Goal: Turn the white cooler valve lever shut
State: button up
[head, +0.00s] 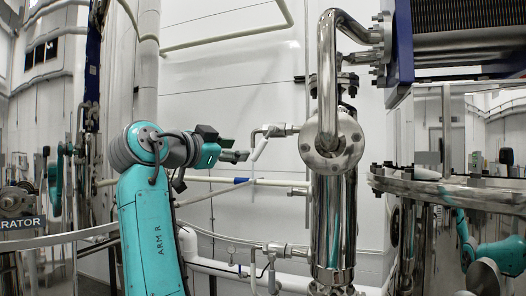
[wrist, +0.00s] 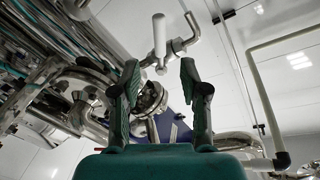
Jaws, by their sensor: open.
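The white valve lever (head: 259,150) hangs slanted down and left from a small metal valve (head: 280,130), beside the tall polished vertical cylinder. In the wrist view the white lever (wrist: 159,35) shows as a short rod, with its metal valve and bent spout (wrist: 185,40) at its right. My gripper (head: 241,156) is just left of the lever in the head view. In the wrist view my gripper (wrist: 160,78) has its two fingers spread and nothing between them. The lever lies beyond the fingertips, near the middle of the gap. Contact with it does not show.
The polished steel cylinder (head: 333,215) with a curved top pipe stands right of the lever. A pale pipe with a blue sleeve (head: 243,180) runs below it. A second valve with a white handle (head: 253,270) is lower down. A flanged vessel (head: 455,190) stands at right.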

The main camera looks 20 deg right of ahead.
aim_at(257, 150)
jog(key=x, duration=1)
jog(key=shift+w+d, duration=0.2)
grip_shut()
